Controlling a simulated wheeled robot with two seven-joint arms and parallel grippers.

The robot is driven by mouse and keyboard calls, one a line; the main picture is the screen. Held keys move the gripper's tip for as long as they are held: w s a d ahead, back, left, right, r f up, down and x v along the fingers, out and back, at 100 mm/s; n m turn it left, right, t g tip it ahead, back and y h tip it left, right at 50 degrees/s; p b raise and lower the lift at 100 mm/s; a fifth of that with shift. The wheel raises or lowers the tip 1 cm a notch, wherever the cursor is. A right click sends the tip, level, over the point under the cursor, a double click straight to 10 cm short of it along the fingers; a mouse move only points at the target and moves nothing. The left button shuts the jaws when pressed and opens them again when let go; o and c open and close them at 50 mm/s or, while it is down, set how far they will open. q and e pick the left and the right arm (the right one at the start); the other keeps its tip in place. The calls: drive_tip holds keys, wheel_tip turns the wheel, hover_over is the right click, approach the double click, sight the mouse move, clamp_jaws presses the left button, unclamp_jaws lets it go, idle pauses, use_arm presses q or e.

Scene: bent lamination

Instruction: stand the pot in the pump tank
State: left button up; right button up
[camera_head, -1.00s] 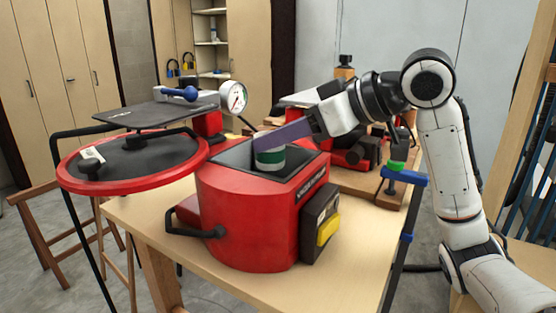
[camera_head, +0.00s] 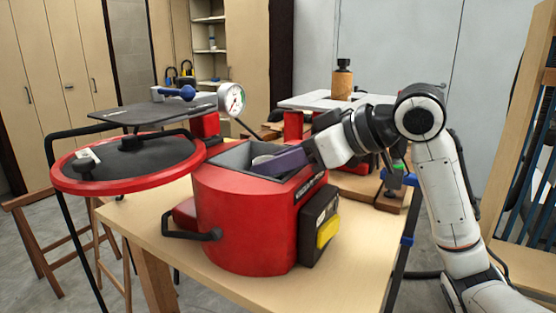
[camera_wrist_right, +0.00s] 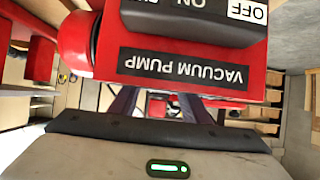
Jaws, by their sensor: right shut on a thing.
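The pump tank (camera_head: 245,225) is a red round body with an open dark-lined top, on the wooden table. The pot is mostly hidden inside it; only a pale rim (camera_head: 262,159) shows behind the purple finger of my right gripper (camera_head: 274,164). My right gripper reaches down into the tank from the right and is shut on the pot. Whether the pot touches the tank floor is hidden. In the right wrist view the tank's "VACUUM PUMP" label (camera_wrist_right: 183,68) is close above the fingers. My left gripper is out of view.
The red-rimmed lid (camera_head: 128,160) is swung out to the left of the tank. A pressure gauge (camera_head: 231,99) stands behind the opening. A switch box (camera_head: 319,225) sits on the tank's right side. A brown bottle (camera_head: 342,80) stands on a board behind.

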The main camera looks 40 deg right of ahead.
drive_tip(key=o, duration=0.8)
drive_tip(key=shift+r, duration=0.3)
drive_tip(key=shift+r+p, duration=0.55)
drive_tip(key=shift+r, duration=0.05)
drive_tip(key=b+v, duration=0.1)
drive_tip(key=v, duration=1)
drive_tip(key=shift+s, duration=0.4)
drive_tip(key=shift+d, duration=0.15)
